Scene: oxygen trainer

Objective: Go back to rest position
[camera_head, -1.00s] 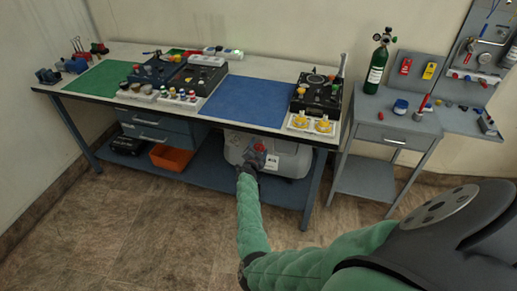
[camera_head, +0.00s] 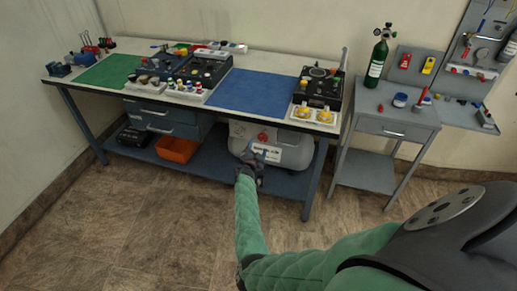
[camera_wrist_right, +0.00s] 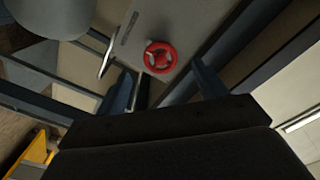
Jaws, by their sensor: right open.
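My right gripper (camera_head: 252,157) reaches forward in the head view, in front of the large grey tank (camera_head: 293,150) under the workbench. The gripper is open and empty. In the right wrist view, its two fingers (camera_wrist_right: 168,88) stand apart, with a red handwheel (camera_wrist_right: 160,57) seen beyond and between them, on a grey surface. A small red spot shows on the tank just above the gripper in the head view. My right arm is green and bent, coming in from the lower right. My left gripper is not in view.
The workbench (camera_head: 135,93) carries a green mat (camera_head: 108,72), a blue mat (camera_head: 250,92) and several devices. An orange bin (camera_head: 177,149) sits on its lower shelf. A grey side table (camera_head: 400,118) with a green cylinder (camera_head: 377,58) stands at right. The floor in front is clear.

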